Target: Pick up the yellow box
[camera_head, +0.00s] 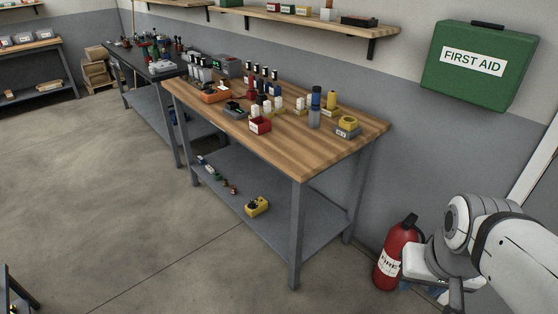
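A yellow box-like item (257,206) with dark parts on top sits on the grey lower shelf (285,232) of the wooden workbench. It stands near the shelf's front edge, with open space around it. It is small in the picture, so its details are hard to tell. Another yellow-topped grey item (347,124) is on the bench top at the right. My arm shows at the lower right, well apart from the bench. The fingers of my gripper cannot be made out in this view.
The wooden bench top (310,155) holds several bottles, small containers and a red box (260,125). A bench leg (296,235) stands right of the yellow item. A red fire extinguisher (398,255) stands near my arm. The floor (120,210) in front is clear.

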